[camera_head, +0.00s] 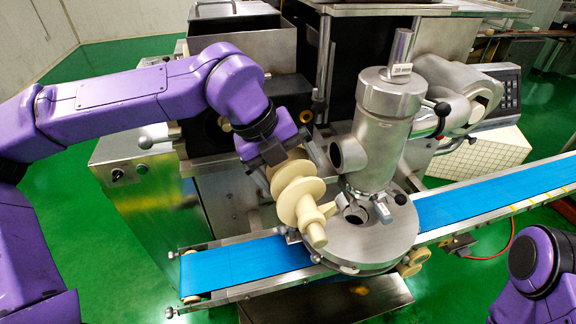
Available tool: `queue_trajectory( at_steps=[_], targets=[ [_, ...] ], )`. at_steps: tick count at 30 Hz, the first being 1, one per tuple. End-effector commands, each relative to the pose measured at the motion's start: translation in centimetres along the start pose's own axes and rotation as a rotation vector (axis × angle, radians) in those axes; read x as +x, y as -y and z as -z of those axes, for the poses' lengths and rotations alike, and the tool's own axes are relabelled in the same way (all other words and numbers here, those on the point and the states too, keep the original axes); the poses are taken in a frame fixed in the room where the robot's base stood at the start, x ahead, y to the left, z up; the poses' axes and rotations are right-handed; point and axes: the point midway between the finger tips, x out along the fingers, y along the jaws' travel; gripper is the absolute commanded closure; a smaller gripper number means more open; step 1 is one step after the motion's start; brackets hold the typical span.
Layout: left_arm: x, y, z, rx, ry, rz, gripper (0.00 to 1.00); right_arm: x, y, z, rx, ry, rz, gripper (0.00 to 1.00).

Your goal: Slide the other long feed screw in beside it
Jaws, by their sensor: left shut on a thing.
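My left gripper (275,151) is shut on one end of a cream-coloured long feed screw (297,192). The screw hangs tilted, its far shaft end pointing down and slightly right, in front of the machine and over the blue belt. The steel encrusting machine (383,110) has a round side opening (337,154) just right of the screw. A dark opening in the machine's housing shows behind my left wrist; whether another screw sits inside it I cannot tell. My right gripper is out of the picture; only part of my right arm shows at the lower right.
A blue conveyor belt (238,262) runs across under the screw. A round steel disc (372,240) sits over the belt below the machine's head. A steel cabinet with knobs (130,174) stands at left. A control panel (508,92) is at the right.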

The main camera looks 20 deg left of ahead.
Motion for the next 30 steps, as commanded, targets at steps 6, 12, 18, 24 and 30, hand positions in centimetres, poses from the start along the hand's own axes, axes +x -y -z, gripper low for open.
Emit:
queue_trajectory(
  at_steps=[6,12,18,24,30],
  targets=[
    [0.3,0.2,0.0,0.0,0.001,0.002,0.56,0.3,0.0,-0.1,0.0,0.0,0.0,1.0],
    [0.3,0.2,0.0,0.0,0.001,0.002,0.56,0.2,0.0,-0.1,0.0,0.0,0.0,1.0],
    [0.2,0.3,-0.7,-0.002,0.0,0.003,0.56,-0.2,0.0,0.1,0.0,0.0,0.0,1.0],
    [0.1,0.4,-2.1,-0.002,0.0,0.003,0.56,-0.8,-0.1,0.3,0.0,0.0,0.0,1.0],
    [0.1,0.3,-3.4,-0.001,0.0,0.002,0.56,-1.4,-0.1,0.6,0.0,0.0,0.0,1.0]
  ],
)
